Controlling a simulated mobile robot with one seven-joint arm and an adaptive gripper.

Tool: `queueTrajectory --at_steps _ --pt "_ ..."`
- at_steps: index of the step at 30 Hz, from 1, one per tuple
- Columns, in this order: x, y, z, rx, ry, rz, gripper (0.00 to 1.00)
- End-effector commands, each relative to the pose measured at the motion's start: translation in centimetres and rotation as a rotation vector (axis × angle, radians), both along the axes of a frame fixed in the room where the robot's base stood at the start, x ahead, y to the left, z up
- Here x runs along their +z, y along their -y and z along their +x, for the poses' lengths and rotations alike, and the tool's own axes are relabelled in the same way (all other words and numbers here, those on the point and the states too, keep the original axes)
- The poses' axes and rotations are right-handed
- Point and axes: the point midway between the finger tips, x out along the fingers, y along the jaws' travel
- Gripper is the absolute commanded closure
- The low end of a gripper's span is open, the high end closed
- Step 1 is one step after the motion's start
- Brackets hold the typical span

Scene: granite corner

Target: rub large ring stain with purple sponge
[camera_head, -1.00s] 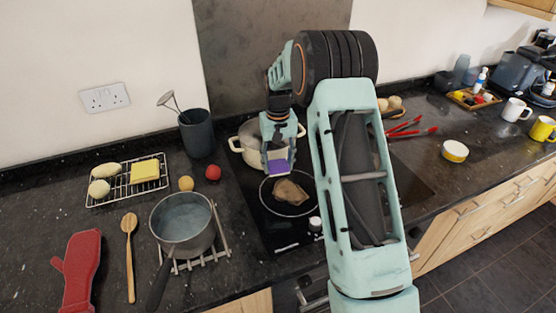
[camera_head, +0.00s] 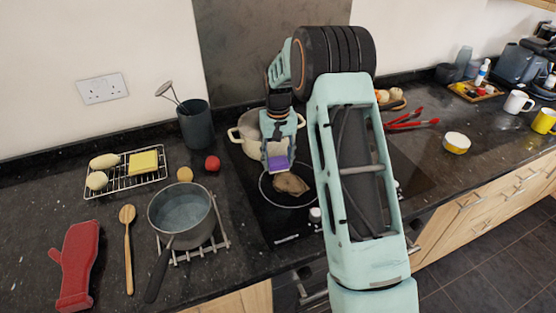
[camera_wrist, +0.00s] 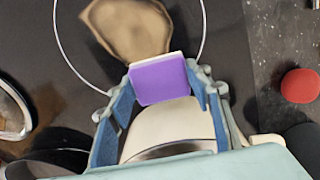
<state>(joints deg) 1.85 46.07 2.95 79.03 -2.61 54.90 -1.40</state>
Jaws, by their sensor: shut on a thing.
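The purple sponge (camera_head: 278,162) is held between the fingers of my gripper (camera_head: 278,156), above the far side of the cooktop ring. In the wrist view, the sponge (camera_wrist: 158,82) shows its purple face and a pale edge, with a blue-padded finger on each side of my gripper (camera_wrist: 160,100). A brown irregular stain (camera_head: 292,184) lies inside the large thin white ring on the black hob. The stain also shows in the wrist view (camera_wrist: 128,28), where the sponge overlaps its edge. I cannot tell whether the sponge touches the surface.
A cream pot (camera_head: 250,142) stands close behind my gripper. A grey saucepan (camera_head: 182,212) sits on a trivet to the left. A red ball (camera_head: 212,163) and a yellowish ball (camera_head: 185,174) lie near it. Red tongs (camera_head: 410,122) lie to the right.

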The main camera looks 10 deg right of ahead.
Motion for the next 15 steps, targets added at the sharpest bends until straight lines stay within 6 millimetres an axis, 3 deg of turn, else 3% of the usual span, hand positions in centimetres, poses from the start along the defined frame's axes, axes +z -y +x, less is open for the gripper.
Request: queueTrajectory --at_steps 15 --pt "-1.14 0.0 -0.02 0.0 -0.001 0.0 0.73"
